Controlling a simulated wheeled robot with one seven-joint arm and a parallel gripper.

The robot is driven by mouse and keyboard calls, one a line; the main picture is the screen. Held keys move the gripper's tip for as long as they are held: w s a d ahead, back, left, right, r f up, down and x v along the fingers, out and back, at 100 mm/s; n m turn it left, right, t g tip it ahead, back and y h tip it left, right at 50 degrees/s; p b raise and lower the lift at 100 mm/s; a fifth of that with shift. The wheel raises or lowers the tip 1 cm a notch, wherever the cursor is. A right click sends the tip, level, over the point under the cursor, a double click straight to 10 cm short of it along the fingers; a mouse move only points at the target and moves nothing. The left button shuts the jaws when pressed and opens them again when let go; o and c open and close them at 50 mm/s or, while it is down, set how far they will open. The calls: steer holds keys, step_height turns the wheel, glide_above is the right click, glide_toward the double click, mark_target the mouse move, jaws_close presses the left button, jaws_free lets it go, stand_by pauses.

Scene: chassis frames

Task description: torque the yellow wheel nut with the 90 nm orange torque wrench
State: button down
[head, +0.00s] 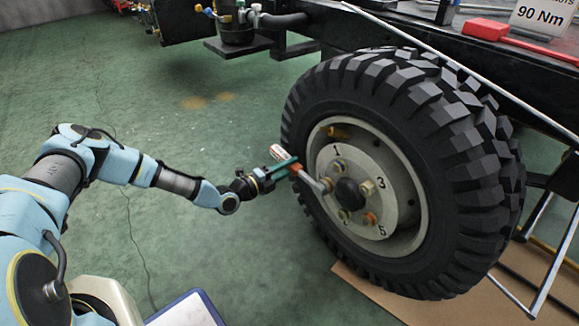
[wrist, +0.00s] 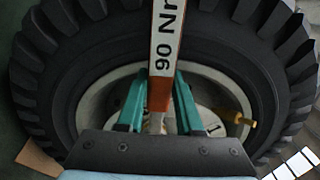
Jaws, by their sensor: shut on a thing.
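My gripper (head: 283,170) has its teal fingers shut on the orange-banded torque wrench (head: 296,168). In the wrist view my gripper (wrist: 154,100) clamps the wrench (wrist: 166,50), whose white label reads 90 N and runs off the top edge. In the head view the wrench's grey end reaches the left of the wheel hub, close beside the dark centre cap. It hides what lies behind it, so I cannot tell if it sits on a nut. A yellowish nut (head: 368,188) shows right of the cap, near the number 3.
The big tyre (head: 440,130) stands under the chassis. A greenish nut (head: 343,214) and an orange one (head: 370,219) sit lower on the hub. A yellow valve-like stub (head: 337,131) sticks out above. A 90 Nm sign (head: 541,16) and red tool (head: 487,29) are above right. Floor on the left is open.

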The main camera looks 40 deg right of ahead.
steer(key=shift+s+r+m+p, duration=0.15)
steer(key=shift+r+m+p, duration=1.2)
steer(key=shift+p, duration=0.75)
steer(key=shift+s+r+m+p, duration=0.25)
steer(key=shift+r+m+p, duration=0.4)
steer(key=shift+p, duration=0.6)
steer(key=shift+s+r+m+p, duration=0.25)
steer(key=shift+r+m+p, duration=0.15)
steer(key=shift+r+p, duration=0.65)
steer(key=shift+f, duration=0.35)
steer(key=shift+f+b, duration=0.3)
steer(key=shift+f, duration=0.05)
steer(key=shift+w+f+n+b, duration=0.25)
steer(key=shift+f+n+b, duration=0.25)
steer(key=shift+b, duration=0.25)
steer(key=shift+w+f+n+b, duration=0.2)
steer(key=shift+f+n+b, duration=0.2)
steer(key=shift+n+b, duration=0.25)
steer(key=shift+a, duration=0.15)
